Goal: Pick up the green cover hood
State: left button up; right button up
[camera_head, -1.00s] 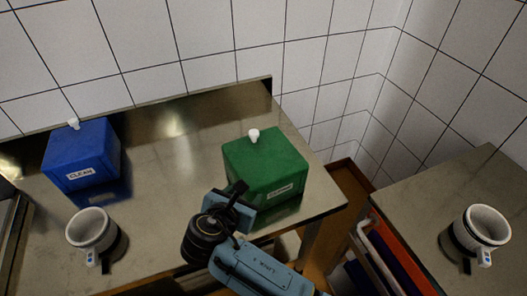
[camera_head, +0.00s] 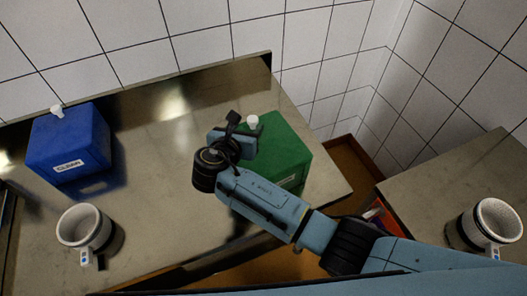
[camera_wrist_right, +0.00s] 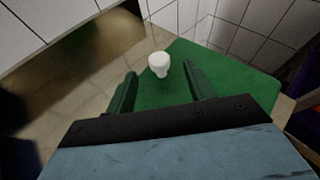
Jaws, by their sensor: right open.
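The green cover hood (camera_head: 283,146) is a box with a white knob (camera_head: 252,122) on top. It stands on the steel table, near its right end. My right gripper (camera_head: 240,124) is over the left part of the hood in the head view, and my arm hides part of the hood's front and label. In the right wrist view the gripper (camera_wrist_right: 160,88) is open, with its two fingers pointing towards the white knob (camera_wrist_right: 158,64) above the green top (camera_wrist_right: 220,75). The knob appears just beyond the fingertips, between their lines. My left gripper is not in view.
A blue hood (camera_head: 68,144) labelled CLEAN, with a white knob, stands at the table's left. A white mould (camera_head: 84,230) stands in front of it. Another white mould (camera_head: 491,226) stands on the right-hand counter (camera_head: 450,185). Tiled walls (camera_head: 190,35) close off the back.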

aim_at(252, 120)
jog(key=x, duration=0.4)
jog(key=shift+w+a+r, duration=0.1)
jog(key=shift+w, duration=0.15)
jog(key=shift+c, duration=0.4)
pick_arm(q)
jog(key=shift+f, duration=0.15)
pick_arm(e)
grip_shut()
